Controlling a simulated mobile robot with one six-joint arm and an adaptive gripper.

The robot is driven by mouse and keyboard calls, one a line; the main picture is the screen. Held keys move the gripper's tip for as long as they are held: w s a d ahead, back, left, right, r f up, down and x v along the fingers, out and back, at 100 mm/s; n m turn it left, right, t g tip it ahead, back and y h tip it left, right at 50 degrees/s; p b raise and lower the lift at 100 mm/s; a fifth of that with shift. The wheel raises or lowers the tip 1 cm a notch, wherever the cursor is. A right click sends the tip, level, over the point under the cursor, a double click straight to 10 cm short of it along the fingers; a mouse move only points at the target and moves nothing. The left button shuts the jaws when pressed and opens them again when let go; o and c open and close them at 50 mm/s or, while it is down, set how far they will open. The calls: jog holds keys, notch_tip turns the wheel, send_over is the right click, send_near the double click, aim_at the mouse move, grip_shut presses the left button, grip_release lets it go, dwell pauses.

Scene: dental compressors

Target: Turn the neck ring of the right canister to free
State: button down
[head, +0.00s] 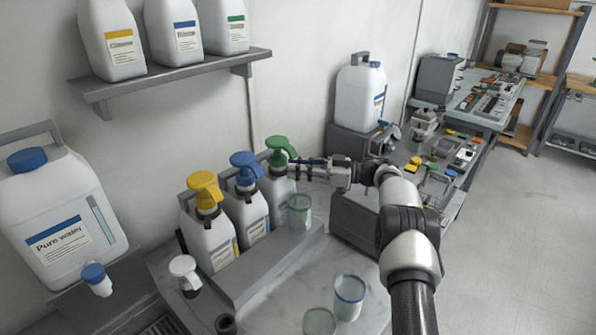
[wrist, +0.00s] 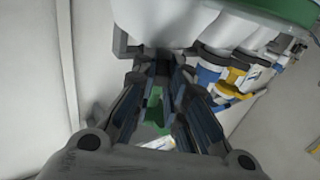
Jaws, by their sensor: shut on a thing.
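The right canister (head: 279,195) is white with a green pump head (head: 281,146). It stands at the right end of a row, beside the canisters with blue and yellow pumps. My gripper (head: 296,166) reaches in from the right at the height of its neck and is shut on the neck ring. The fingers hide most of the ring in the head view. In the wrist view my gripper (wrist: 160,90) has its fingers close together, with a green part (wrist: 154,106) showing between them. The ring's turn position cannot be read.
The blue-pump canister (head: 246,215) and yellow-pump canister (head: 207,240) stand close on the left. A grey ledge (head: 270,270) runs before the row. A green-rimmed glass (head: 299,212) stands just below my gripper. A blue-rimmed glass (head: 348,297) stands nearer. A wall shelf (head: 170,78) is above.

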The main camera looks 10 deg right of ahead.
jog(key=shift+w+a+r+g, duration=0.1)
jog(key=shift+r+g, duration=0.1)
jog(key=shift+g, duration=0.1)
dwell(0.4)
jog(key=c, duration=1.6)
grip_release()
jog(key=shift+f, duration=0.1)
jog(key=shift+t, duration=0.4)
